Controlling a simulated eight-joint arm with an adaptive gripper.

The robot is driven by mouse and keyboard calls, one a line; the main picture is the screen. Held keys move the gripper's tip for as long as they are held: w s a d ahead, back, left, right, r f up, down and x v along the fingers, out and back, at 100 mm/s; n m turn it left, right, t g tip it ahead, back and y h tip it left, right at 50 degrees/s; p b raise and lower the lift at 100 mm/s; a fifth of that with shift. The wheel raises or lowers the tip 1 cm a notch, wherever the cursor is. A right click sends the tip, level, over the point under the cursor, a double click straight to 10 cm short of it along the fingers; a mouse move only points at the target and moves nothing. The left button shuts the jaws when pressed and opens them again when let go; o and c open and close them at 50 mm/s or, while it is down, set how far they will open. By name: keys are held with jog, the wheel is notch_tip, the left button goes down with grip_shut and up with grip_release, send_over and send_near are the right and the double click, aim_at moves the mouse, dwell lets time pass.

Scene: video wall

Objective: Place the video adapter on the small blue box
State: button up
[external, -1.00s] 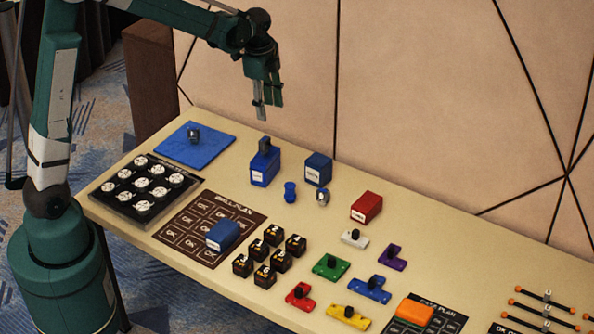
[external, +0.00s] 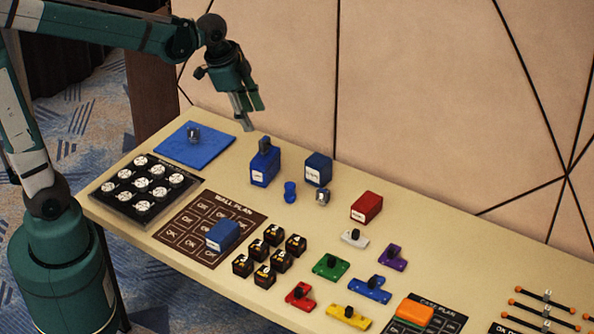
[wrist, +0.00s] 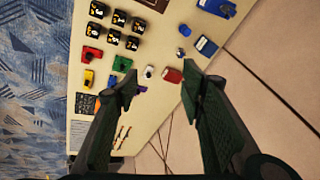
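My gripper (external: 251,117) is in the air above the back of the table, up and left of the blue boxes. The wrist view shows its fingers (wrist: 160,88) apart with nothing held. A blue box (external: 264,170) has a small dark piece (external: 265,145) on top. Another blue box (external: 318,169) stands to its right, with a small silver piece (external: 322,198) in front. A further blue box (external: 222,236) lies on the brown wall-plan board. Another small metallic piece (external: 194,134) sits on the blue mat. I cannot tell which piece is the video adapter.
The blue mat (external: 215,150) and a black tray (external: 118,203) of round white-topped pieces are at left. A blue spool-like piece (external: 290,192), a red box (external: 364,207), black cubes and coloured blocks occupy the middle and right. The panelled wall (external: 420,100) rises behind the table.

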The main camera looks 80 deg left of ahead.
jog(key=s+d+n+t+h, duration=0.1)
jog(key=s+d+n+t, duration=0.2)
jog(key=s+d, duration=1.3)
jog(key=shift+s+d+n+t, duration=0.3)
jog(key=shift+s+d+n, duration=0.1)
jog(key=shift+d+n, duration=0.2)
jog(key=shift+o, duration=0.6)
